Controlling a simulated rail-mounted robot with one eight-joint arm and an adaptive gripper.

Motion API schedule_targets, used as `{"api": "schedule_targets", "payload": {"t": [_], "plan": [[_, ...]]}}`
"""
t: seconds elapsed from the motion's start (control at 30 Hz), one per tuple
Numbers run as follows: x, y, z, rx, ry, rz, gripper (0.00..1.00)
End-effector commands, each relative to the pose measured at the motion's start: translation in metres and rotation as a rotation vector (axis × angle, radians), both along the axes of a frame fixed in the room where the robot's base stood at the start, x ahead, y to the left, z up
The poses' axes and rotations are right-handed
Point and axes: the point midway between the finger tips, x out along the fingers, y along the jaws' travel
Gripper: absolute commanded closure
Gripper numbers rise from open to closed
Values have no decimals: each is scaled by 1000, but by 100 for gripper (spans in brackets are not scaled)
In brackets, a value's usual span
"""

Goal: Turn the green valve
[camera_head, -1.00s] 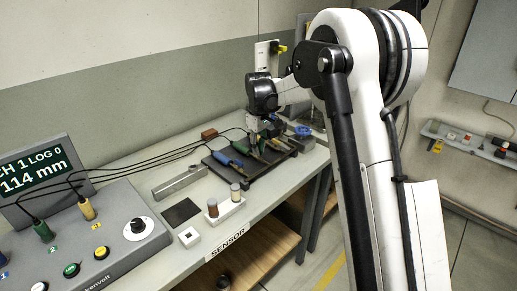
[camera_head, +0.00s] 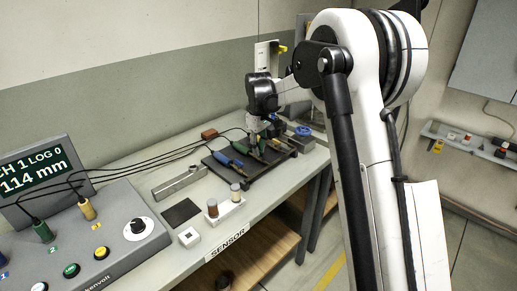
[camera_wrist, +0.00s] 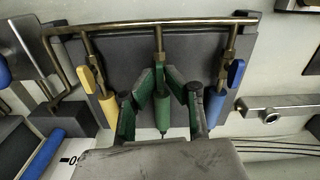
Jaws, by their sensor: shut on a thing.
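The green valve (camera_wrist: 162,113) is in the middle of the wrist view, on a brass pipe between a yellow valve (camera_wrist: 109,108) and a blue valve (camera_wrist: 215,108). My gripper (camera_wrist: 160,82) reaches over it from the near side, one finger on each side. The fingers are closed around the green valve's upper part, and its lever is mostly hidden by the green finger parts. In the head view my gripper (camera_head: 254,138) points down at the black tray (camera_head: 262,172), where the valves are small and partly covered.
A blue round knob (camera_head: 303,131) stands behind the tray. Black cables run from the console to the valves.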

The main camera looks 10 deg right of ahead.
Motion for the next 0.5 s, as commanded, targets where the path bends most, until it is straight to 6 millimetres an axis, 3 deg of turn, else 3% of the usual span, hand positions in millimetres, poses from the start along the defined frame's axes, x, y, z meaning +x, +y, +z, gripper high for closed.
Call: {"api": "schedule_targets", "payload": {"t": [0.33,0.4,0.5], "plan": [[-1,0,-1,0,1,1,100],[-1,0,-1,0,2,1,83],[0,0,-1,0,1,0,74]]}}
